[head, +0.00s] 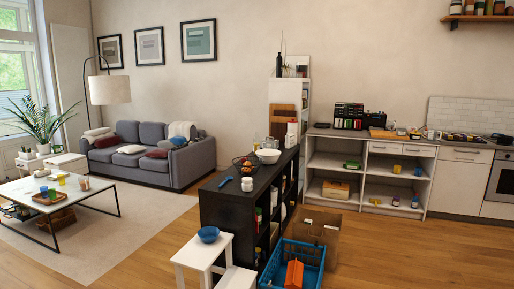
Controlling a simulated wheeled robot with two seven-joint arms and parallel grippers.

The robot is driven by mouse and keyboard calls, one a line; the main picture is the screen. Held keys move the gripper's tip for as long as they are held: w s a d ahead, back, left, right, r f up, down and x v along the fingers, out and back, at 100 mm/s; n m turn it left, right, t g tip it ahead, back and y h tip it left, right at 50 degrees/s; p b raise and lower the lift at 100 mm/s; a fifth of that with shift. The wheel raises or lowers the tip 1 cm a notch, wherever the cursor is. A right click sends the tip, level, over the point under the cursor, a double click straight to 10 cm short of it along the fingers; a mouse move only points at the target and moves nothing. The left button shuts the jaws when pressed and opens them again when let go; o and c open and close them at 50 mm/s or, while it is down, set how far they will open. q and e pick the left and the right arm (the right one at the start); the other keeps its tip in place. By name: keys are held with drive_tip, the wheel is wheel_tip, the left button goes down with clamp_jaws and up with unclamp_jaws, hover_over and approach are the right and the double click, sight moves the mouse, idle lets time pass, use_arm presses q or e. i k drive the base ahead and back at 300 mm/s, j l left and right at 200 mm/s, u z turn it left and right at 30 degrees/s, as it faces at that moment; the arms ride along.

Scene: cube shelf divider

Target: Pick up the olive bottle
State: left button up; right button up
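I cannot pick out an olive bottle with certainty. A tall dark bottle (279,65) stands upright on top of the narrow white shelf unit (304,92) against the back wall; it is too small to tell its exact colour. Small items sit inside the black cube shelf (228,208), seen at a steep angle, so its compartments are mostly hidden. Small bottles or jars also stand on the high wall shelf (480,17) at the top right. Neither of my grippers shows in the head view.
The cube shelf's top carries a white bowl (268,156), a wire fruit basket (243,164) and a white jar (247,184). A white step stool (190,254), blue crate (275,262) and cardboard box (322,230) stand near it. Wood floor (400,255) at right is clear.

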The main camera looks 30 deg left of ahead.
sight(256, 139)
drive_tip(key=i+j+u, duration=0.3)
drive_tip(key=j, duration=0.15)
drive_tip(key=i+j+u, duration=0.55)
drive_tip(key=j+u, duration=0.2)
drive_tip(key=i+j+u, duration=0.25)
drive_tip(key=u, duration=0.2)
drive_tip(key=i+j+u, duration=0.15)
drive_tip(key=i+u, duration=1.15)
drive_tip(key=i+j, duration=0.1)
drive_tip(key=i, duration=0.55)
drive_tip(key=i+j, duration=0.15)
drive_tip(key=i, duration=0.5)
drive_tip(key=i+l+z, duration=0.2)
drive_tip(key=i+z, duration=0.2)
drive_tip(key=i+l+z, duration=0.1)
drive_tip(key=i+z, duration=0.6)
drive_tip(key=z, duration=0.15)
drive_tip(key=i+j+z, duration=0.2)
drive_tip(key=i+z, duration=0.5)
drive_tip(key=i, duration=0.35)
drive_tip(key=i+z, duration=0.3)
drive_tip(key=i, duration=0.25)
drive_tip(key=i+j+z, duration=0.25)
drive_tip(key=i, duration=0.3)
drive_tip(key=i+l, duration=0.05)
drive_tip(key=l, duration=0.05)
